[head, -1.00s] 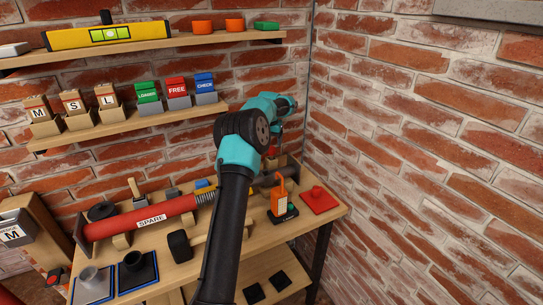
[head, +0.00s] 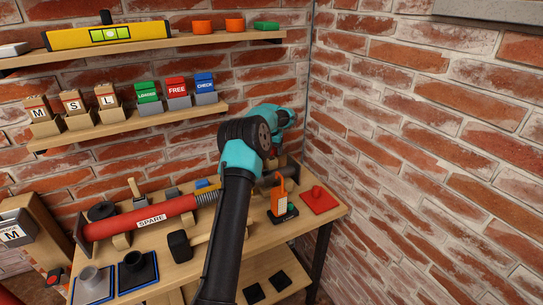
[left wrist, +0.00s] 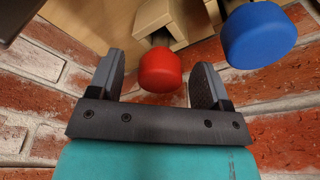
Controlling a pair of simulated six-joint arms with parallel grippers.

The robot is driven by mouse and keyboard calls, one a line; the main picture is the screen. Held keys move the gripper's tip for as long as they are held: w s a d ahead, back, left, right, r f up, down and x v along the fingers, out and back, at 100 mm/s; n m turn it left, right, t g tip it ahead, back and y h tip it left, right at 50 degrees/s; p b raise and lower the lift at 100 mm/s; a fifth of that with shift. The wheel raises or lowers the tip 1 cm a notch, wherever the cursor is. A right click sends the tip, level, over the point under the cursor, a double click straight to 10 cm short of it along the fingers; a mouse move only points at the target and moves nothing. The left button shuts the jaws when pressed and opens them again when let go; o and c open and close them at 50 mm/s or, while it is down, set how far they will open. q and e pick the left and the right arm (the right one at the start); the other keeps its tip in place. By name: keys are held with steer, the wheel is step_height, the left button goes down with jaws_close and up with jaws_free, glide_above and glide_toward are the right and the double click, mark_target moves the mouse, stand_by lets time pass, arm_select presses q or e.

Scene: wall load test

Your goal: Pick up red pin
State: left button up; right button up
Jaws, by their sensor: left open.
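The red pin shows in the left wrist view as a round red head (left wrist: 160,72) in front of a light wooden block (left wrist: 165,22). My left gripper (left wrist: 157,80) is open, with one finger on each side of the red head. Gaps show between the head and both fingers, so it is not gripped. In the head view my left arm reaches to the bench's back right corner, and its fingers are hidden there. My right gripper does not show in either view.
A blue round head (left wrist: 259,35) stands close to the right finger. On the bench (head: 205,262) are a red SPARE cylinder (head: 150,218), an orange-handled item (head: 279,200), a red plate with a knob (head: 319,199) and a black-headed mallet (head: 180,246). Brick walls close off the corner.

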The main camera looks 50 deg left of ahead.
arm_select(q)
steer(key=c, duration=1.1)
step_height(320, 180, up, 10)
steer(key=shift+r, duration=0.1)
stand_by(0.6)
